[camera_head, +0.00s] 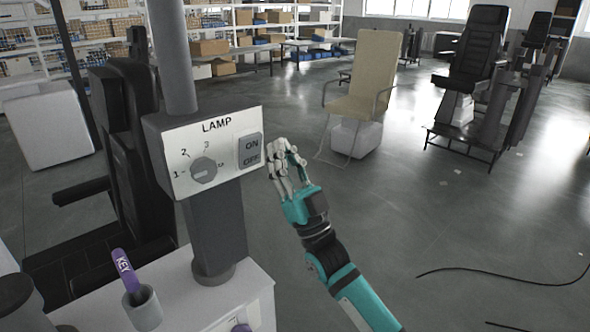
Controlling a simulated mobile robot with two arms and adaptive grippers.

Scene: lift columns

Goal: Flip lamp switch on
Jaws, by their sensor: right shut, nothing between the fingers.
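A lamp control box (160,160) is fixed on a grey column above a white cabinet. Its white face reads LAMP and carries a grey rotary knob (204,170) at left and a grey ON/OFF switch (250,150) at right. My right gripper (279,150) is shut and empty, with its fingers just right of the switch. I cannot tell whether the fingers touch the switch. Which way the switch is pressed is unclear. My left gripper is out of view.
A purple key tag (126,272) stands in a grey holder (144,308) on the white cabinet (235,290). A black chair (125,140) is behind the box at left. A beige chair (365,75) stands further back. Open floor lies to the right, with a dark cable (500,273).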

